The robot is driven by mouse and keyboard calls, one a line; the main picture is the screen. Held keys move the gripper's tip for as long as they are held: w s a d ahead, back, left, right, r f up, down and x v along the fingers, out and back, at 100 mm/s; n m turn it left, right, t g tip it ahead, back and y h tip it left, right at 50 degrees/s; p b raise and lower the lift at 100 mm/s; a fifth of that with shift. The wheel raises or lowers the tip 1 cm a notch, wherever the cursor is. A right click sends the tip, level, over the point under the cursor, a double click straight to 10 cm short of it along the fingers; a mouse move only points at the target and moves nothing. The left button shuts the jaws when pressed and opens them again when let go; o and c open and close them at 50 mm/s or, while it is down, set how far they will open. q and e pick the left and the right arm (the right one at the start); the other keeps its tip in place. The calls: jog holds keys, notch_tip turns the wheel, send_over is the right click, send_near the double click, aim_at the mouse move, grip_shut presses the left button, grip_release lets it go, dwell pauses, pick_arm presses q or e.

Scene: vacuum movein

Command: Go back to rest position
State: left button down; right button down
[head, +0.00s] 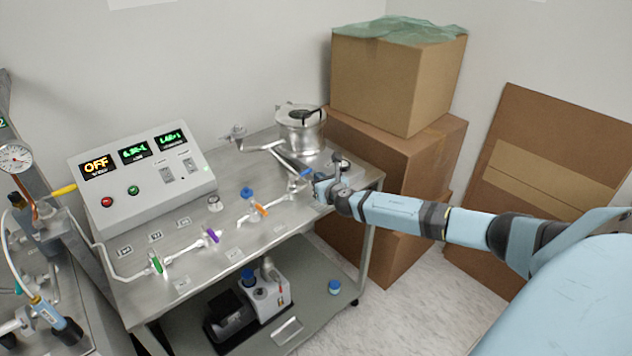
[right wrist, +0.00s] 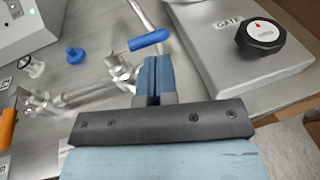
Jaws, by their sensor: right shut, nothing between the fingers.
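My right gripper (head: 322,188) reaches in from the right over the right end of the steel cart (head: 235,218). Its fingers (right wrist: 152,85) are shut with nothing between them. They are close to a valve with a blue handle (right wrist: 149,40); I cannot tell whether they touch it. The blue handle also shows in the head view (head: 305,173), just beyond the fingers. A grey box with a black knob (right wrist: 272,37) lies right of the fingers in the right wrist view. My left gripper is not in view.
A control box (head: 140,180) with an OFF display stands at the cart's left. Valves with orange (head: 261,209), purple (head: 212,236) and green (head: 157,264) handles line the pipe. A metal vessel (head: 301,130) stands behind. Cardboard boxes (head: 395,85) fill the corner. Floor (head: 420,300) is clear at front right.

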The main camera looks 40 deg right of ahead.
jog(key=v, duration=0.3)
jog(key=shift+d+r, duration=0.1)
jog(key=shift+d, duration=0.15)
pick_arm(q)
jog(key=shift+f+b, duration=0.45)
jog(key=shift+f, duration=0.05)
pick_arm(e)
jog(key=d+v, duration=0.1)
jog(key=v, duration=0.5)
jog(key=shift+s+d, duration=0.35)
jog(key=shift+s, duration=0.25)
